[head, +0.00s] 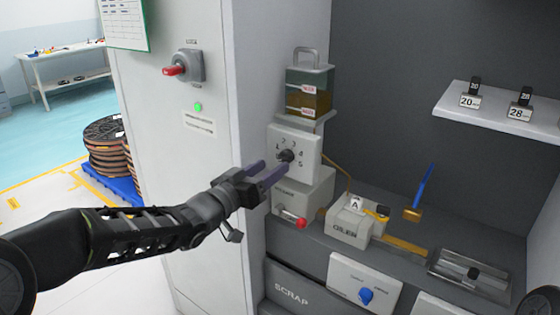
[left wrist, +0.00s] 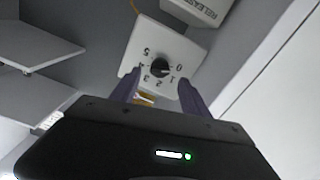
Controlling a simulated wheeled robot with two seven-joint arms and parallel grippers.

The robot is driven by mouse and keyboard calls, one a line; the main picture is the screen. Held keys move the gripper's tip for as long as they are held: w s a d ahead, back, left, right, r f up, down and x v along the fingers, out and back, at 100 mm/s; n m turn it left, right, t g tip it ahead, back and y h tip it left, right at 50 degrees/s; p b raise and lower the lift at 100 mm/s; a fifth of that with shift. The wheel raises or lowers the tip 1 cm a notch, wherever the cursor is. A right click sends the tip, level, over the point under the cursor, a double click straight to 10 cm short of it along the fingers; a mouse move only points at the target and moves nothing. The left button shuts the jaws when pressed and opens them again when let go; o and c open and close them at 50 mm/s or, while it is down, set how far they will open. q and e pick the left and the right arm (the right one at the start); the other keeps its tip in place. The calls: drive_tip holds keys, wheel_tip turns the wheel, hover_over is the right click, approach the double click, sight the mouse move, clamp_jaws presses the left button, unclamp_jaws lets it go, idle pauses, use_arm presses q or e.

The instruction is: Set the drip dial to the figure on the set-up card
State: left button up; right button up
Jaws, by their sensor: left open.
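The drip dial is a black knob (head: 286,156) on a white plate marked with small figures, on the side wall of the cabinet. In the left wrist view the knob (left wrist: 160,66) lies ahead between my fingers, with figures from 0 to 5 around it. I cannot tell which figure it points to. My left gripper (head: 272,172) is open and empty, its purple fingers just in front of the plate; contact with the knob is not clear. A green-edged sheet (head: 124,22), perhaps the set-up card, hangs at top left, its writing too small to read. My right gripper is out of view.
An oil tank (head: 308,98) stands on a bracket above the dial. Below is a box with a red-knobbed lever (head: 301,223). An oiler block (head: 348,228) and a blue-handled tool (head: 420,190) are to the right. A red-handled switch (head: 188,68) is on the cabinet's front.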

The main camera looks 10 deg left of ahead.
sight(282, 159)
use_arm(q)
drive_tip(key=x, duration=0.5)
drive_tip(key=shift+c, duration=0.2)
clamp_jaws()
idle(0.3)
